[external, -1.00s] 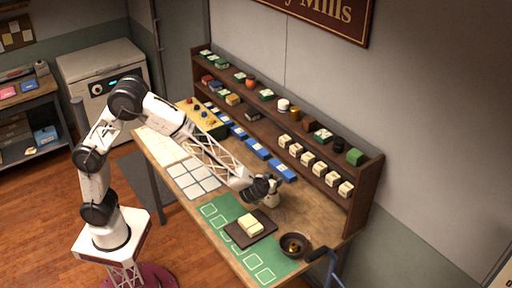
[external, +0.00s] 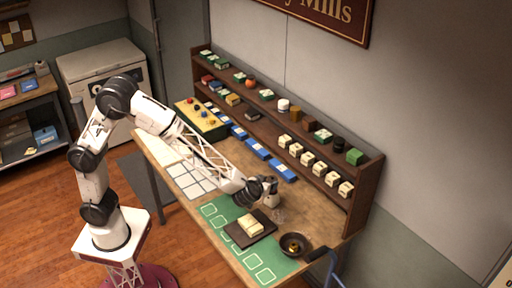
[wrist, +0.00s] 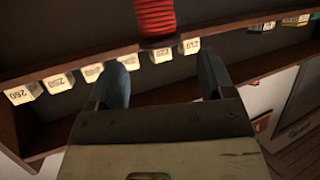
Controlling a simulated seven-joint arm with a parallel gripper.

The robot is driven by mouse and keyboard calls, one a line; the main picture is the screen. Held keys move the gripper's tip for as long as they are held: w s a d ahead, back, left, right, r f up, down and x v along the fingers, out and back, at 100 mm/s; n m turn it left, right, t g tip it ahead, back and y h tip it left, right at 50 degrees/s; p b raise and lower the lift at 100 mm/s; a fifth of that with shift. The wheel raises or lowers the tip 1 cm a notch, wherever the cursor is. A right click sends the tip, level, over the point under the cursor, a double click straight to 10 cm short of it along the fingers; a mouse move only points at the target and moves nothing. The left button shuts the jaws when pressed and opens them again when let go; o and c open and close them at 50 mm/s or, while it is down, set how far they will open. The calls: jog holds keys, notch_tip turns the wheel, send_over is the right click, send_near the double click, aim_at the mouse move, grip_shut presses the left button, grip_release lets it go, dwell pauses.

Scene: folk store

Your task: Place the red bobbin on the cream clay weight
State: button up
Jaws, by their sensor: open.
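A red ribbed cylinder, which looks like the red bobbin (wrist: 155,18), shows at the top middle of the wrist view, cut off by the picture edge. I cannot make it out in the external view. My gripper (wrist: 163,82) is open, its two dark fingers spread below the red cylinder in the picture, with nothing seen between their tips. In the external view my gripper (external: 271,198) is above the bench, behind the dark board. A cream block (external: 250,226), possibly the cream clay weight, lies on that dark board.
A wooden shelf rack (external: 364,200) with cream numbered boxes (external: 318,169) stands along the back. A dark round pan (external: 295,245) with a yellowish thing inside is at the bench's near right. The green mat (external: 262,262) has outlined squares. Blue boxes (external: 257,148) line the bench's back.

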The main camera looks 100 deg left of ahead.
jog(key=v, duration=0.6)
jog(key=shift+d, duration=0.15)
dwell(0.7)
jog(key=s+d+r+m+t+h, duration=0.75)
jog(key=s+d+r+h, duration=0.25)
jog(key=d+r+h, duration=0.15)
jog(key=s+d+m+g+h, duration=0.2)
jog(key=s+m+g, duration=0.1)
jog(key=s, duration=0.6)
jog(key=s+d+m+g+h, duration=0.1)
jog(key=s+d+m+g, duration=0.15)
jog(key=s, duration=0.65)
jog(key=s+a+f+g+y, duration=0.1)
jog(key=s+f+g, duration=0.1)
jog(key=s, duration=0.6)
jog(key=s+a+f+g+y, duration=0.1)
jog(key=s+a+g, duration=0.1)
jog(key=s, duration=0.7)
jog(key=shift+s+f+m, duration=0.15)
jog(key=shift+f+m, duration=0.15)
jog(key=shift+f, duration=0.1)
